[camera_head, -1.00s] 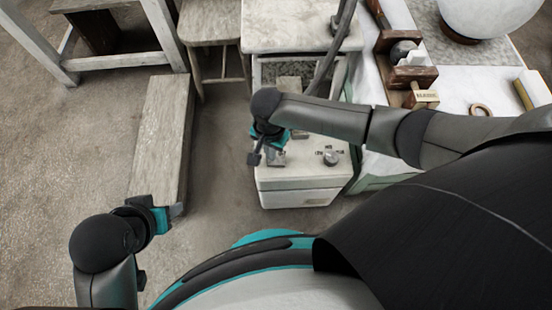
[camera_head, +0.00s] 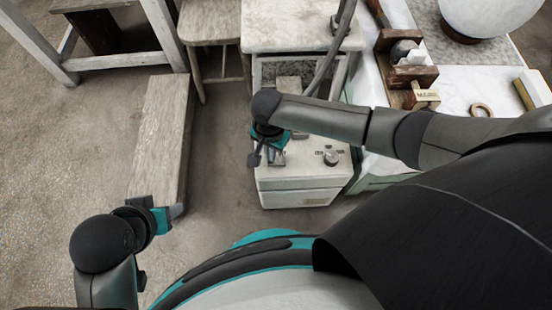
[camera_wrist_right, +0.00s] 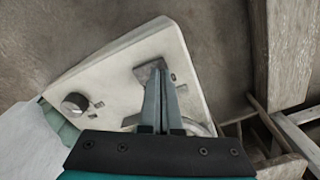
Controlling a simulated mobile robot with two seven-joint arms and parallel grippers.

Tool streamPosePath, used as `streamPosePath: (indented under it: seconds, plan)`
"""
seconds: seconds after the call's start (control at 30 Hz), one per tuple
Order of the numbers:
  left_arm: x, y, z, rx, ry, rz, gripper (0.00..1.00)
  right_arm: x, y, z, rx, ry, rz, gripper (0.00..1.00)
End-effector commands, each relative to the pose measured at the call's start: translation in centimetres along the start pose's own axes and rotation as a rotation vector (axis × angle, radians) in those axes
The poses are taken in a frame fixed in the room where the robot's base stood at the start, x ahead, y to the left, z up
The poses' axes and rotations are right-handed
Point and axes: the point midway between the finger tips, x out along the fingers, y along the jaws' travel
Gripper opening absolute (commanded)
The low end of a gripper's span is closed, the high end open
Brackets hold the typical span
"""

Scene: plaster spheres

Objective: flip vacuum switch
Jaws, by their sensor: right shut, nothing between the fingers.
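The vacuum is a boxy off-white unit (camera_head: 300,183) on the floor at the middle of the head view. Its top shows in the wrist view (camera_wrist_right: 112,72), with a round dark-topped knob (camera_wrist_right: 75,103) at the left and a grey metal plate (camera_wrist_right: 150,70), possibly the switch. My right gripper (camera_head: 264,150) is over the left part of the top. In the wrist view its fingers (camera_wrist_right: 160,80) are shut and empty, tips overlapping the plate; contact cannot be told. My left gripper (camera_head: 176,210) is by a wooden beam, far from the vacuum; its opening is unclear.
A hose (camera_head: 331,55) rises behind the vacuum, near a pale stool (camera_head: 208,22). A long wooden beam (camera_head: 163,125) lies to the left. A white worktable (camera_head: 455,92) with tools and a large sphere (camera_head: 490,15) stands at the right. Floor between beam and vacuum is clear.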

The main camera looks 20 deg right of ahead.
Motion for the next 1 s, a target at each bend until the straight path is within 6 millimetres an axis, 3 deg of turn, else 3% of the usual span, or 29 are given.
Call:
streamPosePath:
  seconds: [1.0]
  plan:
    - [0.5,0.0,0.1,-0.001,0.004,0.0,0.5,1.4,0.1,0.0,0.001,0.001,0.002,0.0]
